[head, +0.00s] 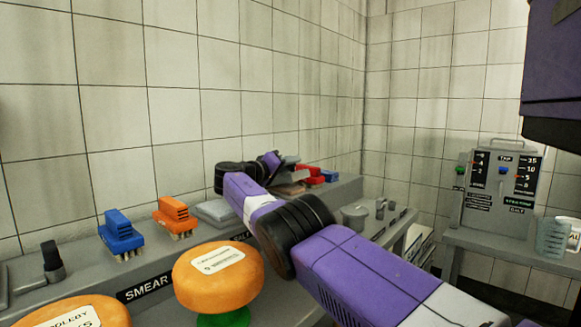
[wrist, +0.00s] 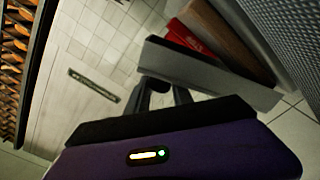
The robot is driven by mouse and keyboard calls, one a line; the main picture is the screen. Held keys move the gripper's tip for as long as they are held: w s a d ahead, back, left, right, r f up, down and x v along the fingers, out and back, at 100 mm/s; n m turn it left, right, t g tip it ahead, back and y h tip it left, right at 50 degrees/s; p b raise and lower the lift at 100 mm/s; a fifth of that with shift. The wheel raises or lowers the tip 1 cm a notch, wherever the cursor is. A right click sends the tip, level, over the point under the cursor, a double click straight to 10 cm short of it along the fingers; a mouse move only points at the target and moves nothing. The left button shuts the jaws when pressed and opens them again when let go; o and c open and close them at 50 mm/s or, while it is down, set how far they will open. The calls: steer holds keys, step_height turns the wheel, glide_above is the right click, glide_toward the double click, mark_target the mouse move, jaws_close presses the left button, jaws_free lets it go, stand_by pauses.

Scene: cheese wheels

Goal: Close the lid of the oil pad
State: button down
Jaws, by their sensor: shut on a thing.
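The oil pad (head: 291,188) is a low grey case with a brownish inside, on the shelf along the left wall beyond my arm. Its grey lid (head: 290,164) stands raised and tilted in the head view. In the wrist view the lid is a long grey slab (wrist: 205,73) across my fingertips. My gripper (head: 274,161) is at the lid, mostly hidden behind my own arm. In the wrist view my gripper's dark fingers (wrist: 167,92) meet the lid's near edge and are shut on it. The exact grip is dark and partly hidden.
Red items (head: 310,174) lie just right of the pad. A flat grey case (head: 217,212), an orange brush (head: 175,217) and a blue brush (head: 121,233) stand to the left. Orange cheese wheels (head: 219,275) are in front. A metal cup (head: 354,216) stands right of my arm.

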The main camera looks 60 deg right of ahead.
steer(key=shift+s+f+b, duration=0.35)
steer(key=shift+f, duration=0.25)
steer(key=shift+s+r, duration=0.1)
steer(key=c, duration=1.1)
jaws_free()
steer(key=shift+a+r, duration=0.1)
